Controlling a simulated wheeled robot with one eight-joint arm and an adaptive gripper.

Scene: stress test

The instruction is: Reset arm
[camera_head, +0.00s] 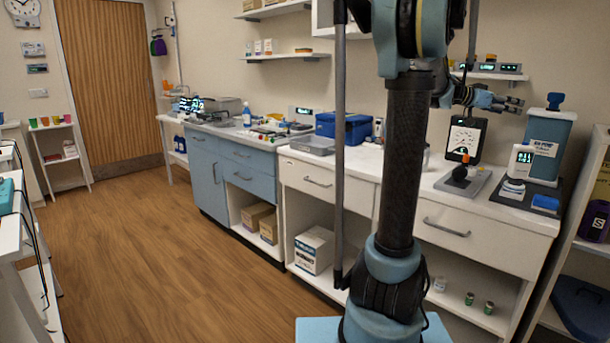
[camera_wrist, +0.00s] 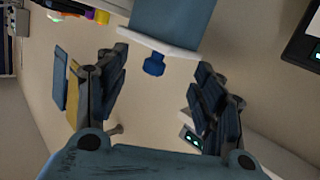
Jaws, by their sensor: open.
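My gripper (camera_head: 505,104) is raised above the right end of the counter, left of the blue container's knob in the picture. In the wrist view its two fingers (camera_wrist: 160,72) are spread apart with nothing between them held. The blue container (camera_head: 553,140) stands upright on the counter. It appears upside down in the wrist view (camera_wrist: 172,22), with its white lid and blue knob (camera_wrist: 154,65) beyond the open fingers. My arm's dark upright link hides part of the counter.
A black-framed dial device (camera_head: 465,140), a grey scale-like plate (camera_head: 463,184) and a small white display device (camera_head: 518,165) stand on the counter near the container. A wall shelf (camera_head: 488,75) is behind my gripper. The wooden floor (camera_head: 150,240) at left is clear.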

